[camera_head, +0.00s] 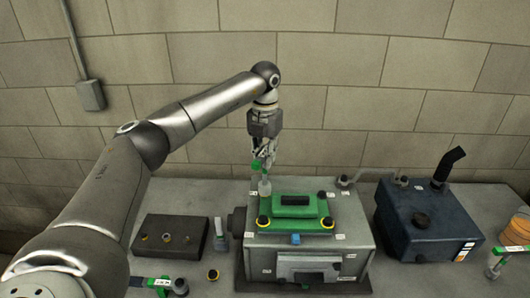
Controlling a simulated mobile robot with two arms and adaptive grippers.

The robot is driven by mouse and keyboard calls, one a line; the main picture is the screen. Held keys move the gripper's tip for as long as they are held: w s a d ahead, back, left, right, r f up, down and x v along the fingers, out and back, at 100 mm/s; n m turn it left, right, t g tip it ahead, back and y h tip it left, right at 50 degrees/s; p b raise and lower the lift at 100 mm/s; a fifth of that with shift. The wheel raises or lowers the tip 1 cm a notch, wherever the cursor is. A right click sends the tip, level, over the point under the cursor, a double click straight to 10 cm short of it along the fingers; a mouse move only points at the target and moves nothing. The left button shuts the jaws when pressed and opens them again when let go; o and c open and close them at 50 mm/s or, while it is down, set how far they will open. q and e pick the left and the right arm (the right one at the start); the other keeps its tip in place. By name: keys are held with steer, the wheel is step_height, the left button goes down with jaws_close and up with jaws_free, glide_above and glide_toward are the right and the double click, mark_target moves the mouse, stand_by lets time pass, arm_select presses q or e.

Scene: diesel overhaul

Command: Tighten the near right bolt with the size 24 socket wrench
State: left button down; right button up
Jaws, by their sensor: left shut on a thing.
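My left gripper (264,152) is shut on a socket wrench with a green part (256,166). The wrench's grey socket (264,187) points down at the far left corner of the green cover (283,210) on the grey engine block. I cannot tell whether the socket touches a bolt there. The near right bolt (328,222) shows a yellow ring at the cover's near right corner, with no tool on it. The near left bolt (263,221) looks alike. The size mark on the held wrench is too small to read. My right gripper is out of view.
A dark holder block (170,241) stands left of the engine. Another green-marked wrench (160,284) lies at the front left, and one more (496,263) stands at the far right. A dark blue tank (425,225) with a pipe stands right of the engine. A wall is behind.

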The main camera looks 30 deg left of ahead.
arm_select(q)
steer(key=m, duration=0.3)
steer(key=shift+m, duration=0.3)
steer(key=m, duration=0.6)
steer(key=shift+m, duration=0.4)
steer(key=m, duration=1.1)
steer(key=shift+d, duration=0.1)
steer(key=m, duration=0.7)
steer(key=shift+f+m, duration=0.1)
steer(key=shift+m, duration=0.2)
